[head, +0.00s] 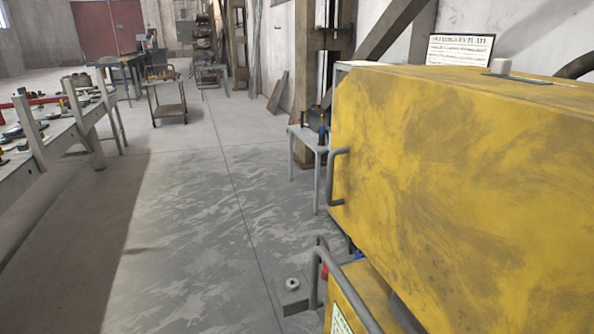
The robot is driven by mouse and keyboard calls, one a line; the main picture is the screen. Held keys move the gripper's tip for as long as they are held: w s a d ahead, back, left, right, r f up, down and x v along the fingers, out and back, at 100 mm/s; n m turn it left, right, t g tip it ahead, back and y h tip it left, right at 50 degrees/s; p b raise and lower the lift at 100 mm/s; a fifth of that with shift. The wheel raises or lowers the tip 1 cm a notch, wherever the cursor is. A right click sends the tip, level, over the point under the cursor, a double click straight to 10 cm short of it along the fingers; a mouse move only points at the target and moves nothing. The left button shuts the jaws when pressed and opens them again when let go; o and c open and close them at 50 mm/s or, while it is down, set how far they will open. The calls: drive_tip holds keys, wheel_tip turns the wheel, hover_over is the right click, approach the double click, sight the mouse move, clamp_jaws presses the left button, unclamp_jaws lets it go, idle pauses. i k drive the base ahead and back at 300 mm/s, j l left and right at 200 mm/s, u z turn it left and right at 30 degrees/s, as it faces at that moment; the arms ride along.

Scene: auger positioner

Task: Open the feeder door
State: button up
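A large worn yellow machine housing (450,150) fills the right side of the head view. A grey bent handle (337,178) sits at the left edge of its near yellow face, which may be the feeder door. I cannot tell for sure which panel is the door, or whether it is fully shut. A second grey bent bar (345,285) rises over a lower yellow part (350,312) of the machine. My gripper is not in view, and nothing is seen touching either handle.
A long workbench (40,140) with tools stands at the left. A small grey table (305,140) stands just behind the machine. A low grey block (296,300) with a round knob is on the floor at the machine's left. The concrete floor (180,220) between is clear.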

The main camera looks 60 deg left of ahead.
sight(475, 207)
drive_tip(key=u, duration=1.05)
